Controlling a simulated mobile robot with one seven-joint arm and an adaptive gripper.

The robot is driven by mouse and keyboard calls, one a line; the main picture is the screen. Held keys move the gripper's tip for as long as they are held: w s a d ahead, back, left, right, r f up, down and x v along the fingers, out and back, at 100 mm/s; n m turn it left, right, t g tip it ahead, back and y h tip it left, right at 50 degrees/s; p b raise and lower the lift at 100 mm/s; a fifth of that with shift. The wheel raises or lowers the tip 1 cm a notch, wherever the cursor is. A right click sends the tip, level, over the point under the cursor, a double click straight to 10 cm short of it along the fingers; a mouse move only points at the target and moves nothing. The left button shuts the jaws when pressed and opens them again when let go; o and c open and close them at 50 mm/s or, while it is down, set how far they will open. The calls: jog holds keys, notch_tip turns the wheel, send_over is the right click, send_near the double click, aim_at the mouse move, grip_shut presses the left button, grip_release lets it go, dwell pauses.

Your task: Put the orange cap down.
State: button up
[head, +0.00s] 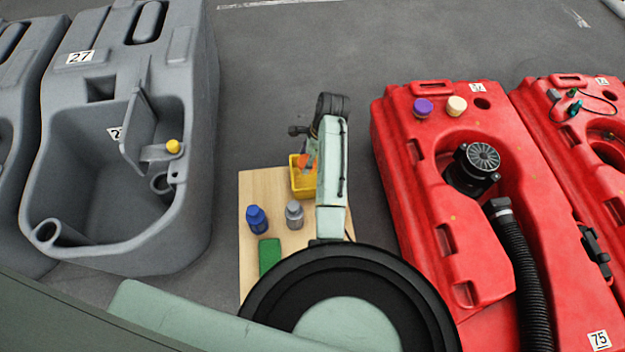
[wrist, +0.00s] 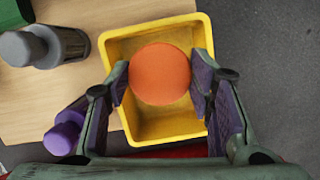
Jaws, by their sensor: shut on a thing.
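The orange cap (wrist: 160,74) is round and sits between the two fingers of my gripper (wrist: 161,84), which is shut on it. In the wrist view the cap shows in front of the open yellow bin (wrist: 154,122), over its opening. The part of the bin floor that shows is bare; the cap hides the rest. In the head view the cap (head: 309,157) is a small orange patch beside my arm, at the yellow bin (head: 303,187). I cannot tell how high the cap is above the bin floor.
The bin stands on a wooden board (head: 262,184) with a blue bottle (head: 257,219), a grey bottle (head: 294,214) and a green block (head: 269,254). A purple bottle (wrist: 65,135) is close to the bin. A grey tank (head: 190,90) and a red tank (head: 400,150) flank the board.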

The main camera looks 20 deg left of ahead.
notch_tip(320, 180, down, 8)
jog(key=shift+r+b, duration=0.1)
jog(key=shift+b, duration=0.7)
jog(key=o, duration=1.3)
jog(key=shift+f, duration=0.2)
jog(key=shift+r, duration=0.1)
jog(key=p+v, duration=0.2)
jog(key=v, duration=1)
jog(key=shift+d+r+p, duration=0.1)
jog(key=shift+p, duration=0.3)
